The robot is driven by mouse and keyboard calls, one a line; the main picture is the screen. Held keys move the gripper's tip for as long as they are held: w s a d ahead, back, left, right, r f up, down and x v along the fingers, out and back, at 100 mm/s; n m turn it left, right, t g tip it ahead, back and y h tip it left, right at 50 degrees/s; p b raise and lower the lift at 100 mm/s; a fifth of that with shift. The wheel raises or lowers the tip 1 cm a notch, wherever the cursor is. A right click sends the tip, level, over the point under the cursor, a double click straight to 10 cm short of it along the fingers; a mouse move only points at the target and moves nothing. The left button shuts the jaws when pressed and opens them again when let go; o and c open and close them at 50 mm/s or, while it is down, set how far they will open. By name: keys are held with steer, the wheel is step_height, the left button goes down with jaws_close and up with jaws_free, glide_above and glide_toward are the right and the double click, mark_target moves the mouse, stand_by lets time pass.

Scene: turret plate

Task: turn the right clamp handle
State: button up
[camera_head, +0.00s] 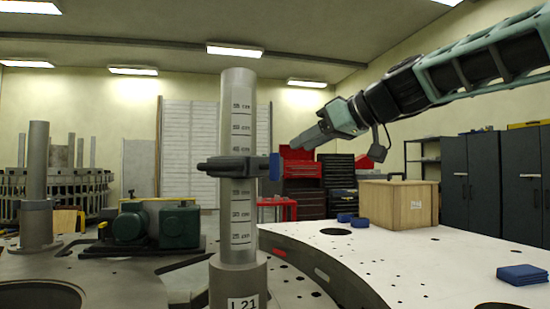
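A dark clamp (236,166) sits around the tall grey post, about halfway up its marked scale. A blue handle (275,166) stands upright at the clamp's right end. My gripper (293,147) comes in from the upper right, its tip a little above and right of the blue handle in the picture. The depth gap between them is hard to judge, and I see no clear contact. The fingers show as one narrow grey shape, so I cannot see whether they are apart.
The post (238,110) rises from a base labelled L21 on the turret plate (400,250). A green motor (153,223) stands at left. Round holes dot the plate.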

mark_target(278, 159)
steer(key=p+x, duration=0.1)
steer(key=x, duration=0.8)
steer(key=shift+w+a+f+p, duration=0.15)
steer(key=shift+a+p, duration=0.15)
steer(key=shift+p, duration=0.05)
jaws_close()
